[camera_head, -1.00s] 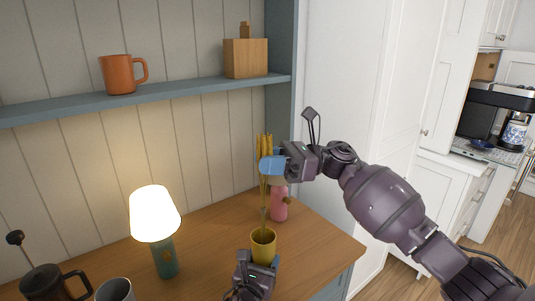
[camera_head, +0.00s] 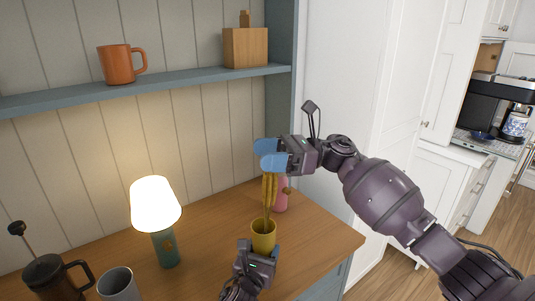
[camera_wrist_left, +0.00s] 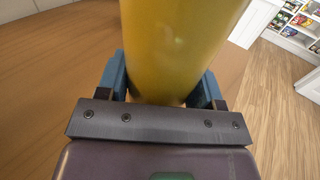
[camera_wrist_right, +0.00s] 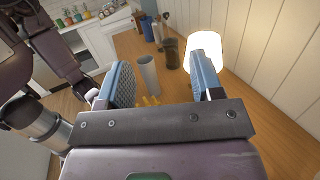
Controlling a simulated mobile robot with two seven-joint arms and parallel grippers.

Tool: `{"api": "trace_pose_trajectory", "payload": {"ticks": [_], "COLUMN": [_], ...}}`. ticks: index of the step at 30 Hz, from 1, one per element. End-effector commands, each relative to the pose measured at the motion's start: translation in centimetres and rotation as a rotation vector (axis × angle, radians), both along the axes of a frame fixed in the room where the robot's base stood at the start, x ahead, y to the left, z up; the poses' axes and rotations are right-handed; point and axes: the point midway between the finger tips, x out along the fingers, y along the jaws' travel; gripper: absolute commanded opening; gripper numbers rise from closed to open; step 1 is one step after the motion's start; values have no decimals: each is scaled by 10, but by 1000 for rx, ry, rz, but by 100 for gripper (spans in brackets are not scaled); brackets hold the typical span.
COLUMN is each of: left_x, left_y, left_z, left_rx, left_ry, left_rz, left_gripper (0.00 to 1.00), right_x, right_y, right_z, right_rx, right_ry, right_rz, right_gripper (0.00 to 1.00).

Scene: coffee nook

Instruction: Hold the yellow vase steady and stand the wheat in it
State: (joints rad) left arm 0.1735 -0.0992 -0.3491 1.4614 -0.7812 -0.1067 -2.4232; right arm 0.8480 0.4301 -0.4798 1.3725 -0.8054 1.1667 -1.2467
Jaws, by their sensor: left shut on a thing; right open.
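The yellow vase (camera_head: 263,236) stands upright on the wooden counter. My left gripper (camera_wrist_left: 165,88) is shut on the vase, with a finger on each side of it; in the head view it is low, in front of the vase. The wheat (camera_head: 269,192) stands in the vase, its stalks rising from the mouth and leaning slightly. My right gripper (camera_head: 268,154) is open just above the wheat tops. In the right wrist view the yellow wheat tips (camera_wrist_right: 150,100) show below and between the spread blue fingers, apart from them.
A pink bottle (camera_head: 281,194) stands close behind the vase. A lit lamp (camera_head: 157,213), a grey cup (camera_head: 116,285) and a dark press pot (camera_head: 52,278) stand to the left. A shelf (camera_head: 180,80) with an orange mug (camera_head: 118,65) and a wooden box (camera_head: 245,47) is above.

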Motion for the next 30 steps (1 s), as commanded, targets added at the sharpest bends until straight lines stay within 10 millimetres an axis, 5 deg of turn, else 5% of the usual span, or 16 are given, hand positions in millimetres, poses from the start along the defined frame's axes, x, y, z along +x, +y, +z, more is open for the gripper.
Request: {"api": "trace_pose_trajectory", "payload": {"ticks": [8, 21, 30], "left_x": [0, 0, 0], "left_y": [0, 0, 0], "left_z": [0, 0, 0], "left_rx": [1, 0, 0], "left_ry": [1, 1, 1], "left_rz": [1, 0, 0], "left_gripper": [33, 33, 33], "right_x": [5, 23, 27], "right_y": [-19, -95, -116], "right_z": [-3, -12, -14], "right_rx": [-2, -1, 0], "right_ry": [2, 0, 0], "right_rz": [-4, -3, 0], "right_gripper": [60, 60, 60]}}
